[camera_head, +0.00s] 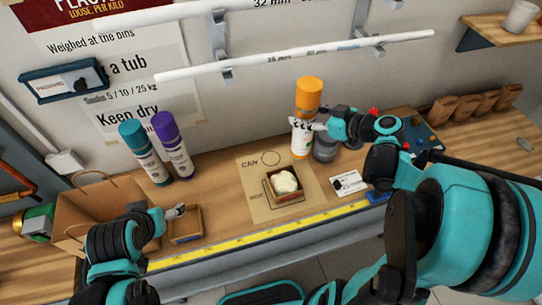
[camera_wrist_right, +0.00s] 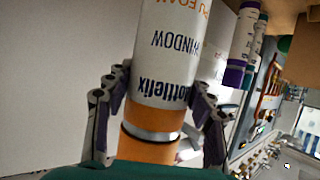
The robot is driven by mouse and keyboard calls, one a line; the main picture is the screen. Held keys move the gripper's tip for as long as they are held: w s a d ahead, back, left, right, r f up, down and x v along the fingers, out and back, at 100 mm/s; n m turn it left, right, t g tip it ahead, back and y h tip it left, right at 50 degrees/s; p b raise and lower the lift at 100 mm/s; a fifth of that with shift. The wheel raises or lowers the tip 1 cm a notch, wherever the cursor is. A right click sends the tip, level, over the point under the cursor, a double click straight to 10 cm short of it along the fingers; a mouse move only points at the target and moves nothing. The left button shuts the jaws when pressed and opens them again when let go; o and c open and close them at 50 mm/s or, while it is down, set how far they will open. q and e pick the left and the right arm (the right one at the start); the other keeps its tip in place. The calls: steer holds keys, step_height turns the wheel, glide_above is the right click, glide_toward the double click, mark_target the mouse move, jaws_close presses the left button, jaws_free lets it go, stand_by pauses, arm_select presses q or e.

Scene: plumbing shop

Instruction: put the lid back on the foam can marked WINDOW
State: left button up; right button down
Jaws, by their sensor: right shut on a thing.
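The foam can marked WINDOW (camera_head: 301,143) is upright, with a white body and an orange top end. In the right wrist view the WINDOW can (camera_wrist_right: 168,50) appears upside down, its lettering inverted. Its orange lid (camera_head: 309,92) is uppermost; a silver ring separates the orange lid (camera_wrist_right: 145,150) from an orange band on the can. My right gripper (camera_head: 308,124) is shut around the can just below the orange part; its fingers (camera_wrist_right: 160,100) flank the can. Whether the can touches the counter is unclear. My left gripper (camera_head: 178,211) is by a small wooden tray, its opening unclear.
A teal can (camera_head: 145,153) and a purple can (camera_head: 173,145) stand at the back left, near a paper bag (camera_head: 88,212). A foam-filled box (camera_head: 284,198) sits on a marked board (camera_head: 252,185), behind a yellow tape (camera_head: 250,238).

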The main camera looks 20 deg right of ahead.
steer(key=f+b+x, duration=0.1)
steer(key=x, duration=0.5)
steer(key=s+a+f+b+x, duration=0.1)
steer(key=b+x, duration=0.1)
steer(key=x, duration=0.5)
steer(key=shift+s, duration=0.2)
step_height(320, 180, down, 4)
steer(key=shift+f+b, duration=0.1)
steer(key=shift+b, duration=0.75)
steer(key=c, duration=0.6)
jaws_free()
steer(key=shift+f, duration=0.1)
